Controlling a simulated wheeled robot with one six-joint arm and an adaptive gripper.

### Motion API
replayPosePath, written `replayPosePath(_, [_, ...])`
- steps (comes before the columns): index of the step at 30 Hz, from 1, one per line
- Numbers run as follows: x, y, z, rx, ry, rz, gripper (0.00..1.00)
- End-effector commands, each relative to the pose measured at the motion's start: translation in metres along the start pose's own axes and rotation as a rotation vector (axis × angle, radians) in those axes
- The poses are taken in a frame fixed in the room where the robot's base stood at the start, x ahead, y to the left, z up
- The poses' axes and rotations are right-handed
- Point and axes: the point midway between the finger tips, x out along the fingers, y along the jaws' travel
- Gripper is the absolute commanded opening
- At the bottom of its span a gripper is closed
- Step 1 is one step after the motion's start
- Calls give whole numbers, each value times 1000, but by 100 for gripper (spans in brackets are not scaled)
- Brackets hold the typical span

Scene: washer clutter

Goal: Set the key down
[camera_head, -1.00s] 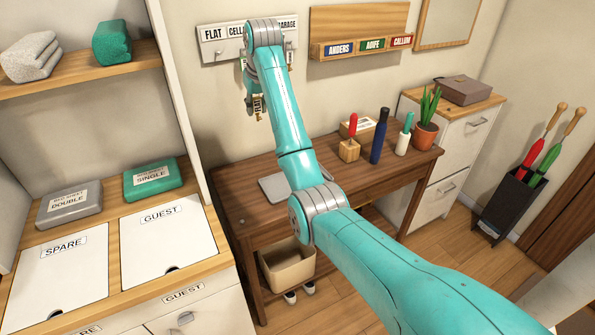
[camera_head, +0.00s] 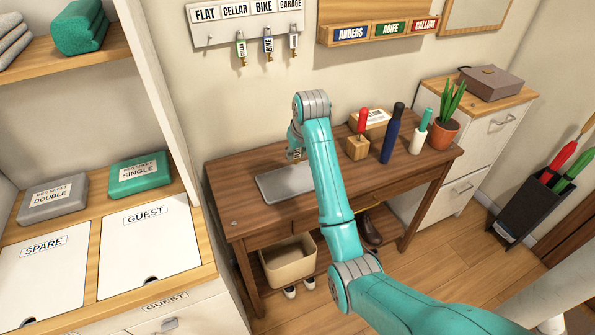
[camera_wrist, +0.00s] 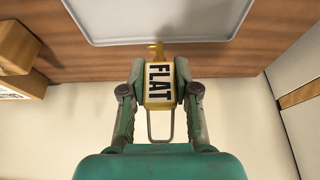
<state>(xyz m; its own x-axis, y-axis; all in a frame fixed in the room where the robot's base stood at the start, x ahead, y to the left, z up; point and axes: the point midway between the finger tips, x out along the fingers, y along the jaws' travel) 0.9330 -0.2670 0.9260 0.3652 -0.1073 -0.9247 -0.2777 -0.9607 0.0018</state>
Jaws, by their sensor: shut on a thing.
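The key's yellow tag, marked FLAT (camera_wrist: 159,83), is held between the two fingers of my gripper (camera_wrist: 160,88) in the wrist view. The brass key sticks out past the fingertips toward a grey tray (camera_wrist: 150,42). A wire loop hangs from the tag's other end. In the head view, my gripper (camera_head: 296,152) is above the back of the wooden table, near the tray (camera_head: 272,188), and the tag (camera_head: 296,154) shows small and partly hidden by my arm. The key appears apart from the tray.
A hook board (camera_head: 247,22) on the wall holds CELLAR, BIKE and GARAGE keys; the FLAT hook is empty. A wooden block with a red-handled tool (camera_head: 358,147), a blue bottle (camera_head: 391,135) and a plant (camera_head: 447,120) stand right of my arm. The tray's visible surface is bare.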

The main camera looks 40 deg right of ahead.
Motion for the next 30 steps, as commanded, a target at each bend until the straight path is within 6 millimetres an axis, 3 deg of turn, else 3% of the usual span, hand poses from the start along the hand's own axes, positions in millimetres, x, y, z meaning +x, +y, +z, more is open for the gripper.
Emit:
replayPosePath(3, [18, 0, 8, 0, -1, 0, 3])
replayPosePath(11, [36, 0, 14, 0, 0, 0, 3])
replayPosePath(18, [62, 0, 25, 0, 0, 0, 3])
replayPosePath(29, [66, 0, 27, 0, 0, 0, 3])
replayPosePath(30, [66, 0, 27, 0, 1, 0, 32])
